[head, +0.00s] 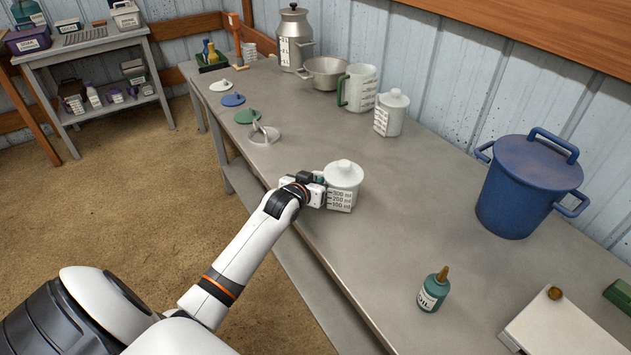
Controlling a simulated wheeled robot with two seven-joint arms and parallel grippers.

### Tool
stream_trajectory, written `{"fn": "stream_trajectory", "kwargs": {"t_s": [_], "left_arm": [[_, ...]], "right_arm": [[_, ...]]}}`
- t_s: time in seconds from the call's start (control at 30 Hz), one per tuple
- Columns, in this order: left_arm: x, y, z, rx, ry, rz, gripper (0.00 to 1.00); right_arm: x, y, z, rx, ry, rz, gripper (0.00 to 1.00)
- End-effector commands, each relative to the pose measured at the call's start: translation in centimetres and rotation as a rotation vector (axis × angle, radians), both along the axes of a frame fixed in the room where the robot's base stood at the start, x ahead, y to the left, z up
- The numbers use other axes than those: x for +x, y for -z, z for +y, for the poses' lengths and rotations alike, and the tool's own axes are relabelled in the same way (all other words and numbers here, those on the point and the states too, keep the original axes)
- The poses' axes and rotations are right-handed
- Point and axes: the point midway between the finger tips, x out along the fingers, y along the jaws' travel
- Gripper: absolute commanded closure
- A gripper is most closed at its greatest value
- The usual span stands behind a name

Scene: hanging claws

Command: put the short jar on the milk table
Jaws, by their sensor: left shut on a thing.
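A small white lidded jar (342,184) with a millilitre scale is at the near edge of the long grey table (415,205). I take it as the short jar. My left gripper (318,190) is shut on its left side and partly hides it. I cannot tell whether its base touches the tabletop. A second white lidded jar (391,113) with a scale label stands farther back on the same table. A metal milk can (294,38) stands at the table's far end. My right gripper is not in view.
A metal pot (325,73) and a measuring jug (358,87) stand at the back, with loose lids (233,99) to their left. A blue pot (528,185), an oil bottle (433,290) and a white board (565,325) are at right. The table's middle is clear.

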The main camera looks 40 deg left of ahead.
Motion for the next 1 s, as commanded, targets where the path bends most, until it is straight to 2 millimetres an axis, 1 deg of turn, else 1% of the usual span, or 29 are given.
{"fn": "stream_trajectory", "kwargs": {"t_s": [0.07, 0.1, 0.2, 0.47, 0.57, 0.67, 1.0], "left_arm": [[0.0, 0.2, 0.0, -0.001, 0.000, -0.003, 1.00], [0.0, 0.2, 0.0, 0.000, 0.000, 0.000, 0.81], [0.0, 0.2, 0.0, 0.000, 0.000, 0.000, 0.66], [0.0, 0.2, 0.0, 0.000, 0.000, 0.000, 0.66], [-0.2, -0.2, 0.0, 0.000, 0.000, 0.001, 0.66], [-1.4, -0.7, -0.3, 0.000, 0.001, 0.001, 0.66], [-7.9, -3.4, -1.5, -0.001, 0.001, 0.003, 0.66]], "right_arm": [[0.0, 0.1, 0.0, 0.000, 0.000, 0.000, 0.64], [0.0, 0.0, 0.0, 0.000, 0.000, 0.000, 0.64], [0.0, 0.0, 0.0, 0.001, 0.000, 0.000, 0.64], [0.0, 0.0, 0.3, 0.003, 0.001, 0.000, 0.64], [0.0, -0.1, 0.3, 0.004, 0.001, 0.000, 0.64], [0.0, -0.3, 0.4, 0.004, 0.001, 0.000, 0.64], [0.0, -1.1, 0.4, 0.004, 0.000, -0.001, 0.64]]}}
